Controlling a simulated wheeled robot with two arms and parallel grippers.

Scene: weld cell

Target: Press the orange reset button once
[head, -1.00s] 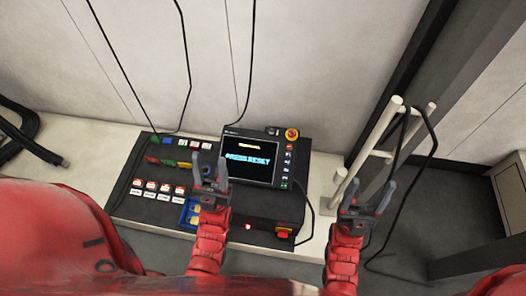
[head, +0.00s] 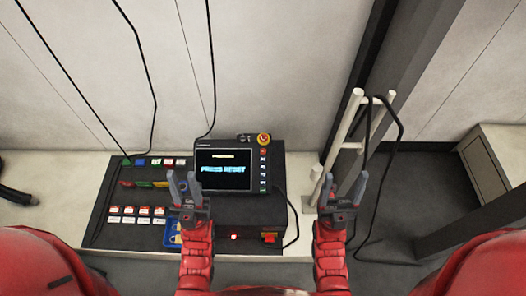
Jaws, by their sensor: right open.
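The control panel's screen (head: 223,172) reads "PRESS RESET". An orange-red square button (head: 269,237) sits on the front of the dark control box (head: 250,210), right of a small glowing red light (head: 235,236). I cannot read a label on it. My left gripper (head: 184,187) has its fingers apart and empty, left of the screen, over the box and partly hiding it. My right gripper (head: 343,188) is open and empty, right of the box, in front of the white pipe frame. Neither gripper appears to touch a button.
A red mushroom knob on a yellow base (head: 263,139) sits at the screen's upper right. Several coloured switches and a blue tray (head: 171,236) are on the panel's left. A white pipe frame (head: 343,130) with a hanging black cable stands right. Cables run up the wall.

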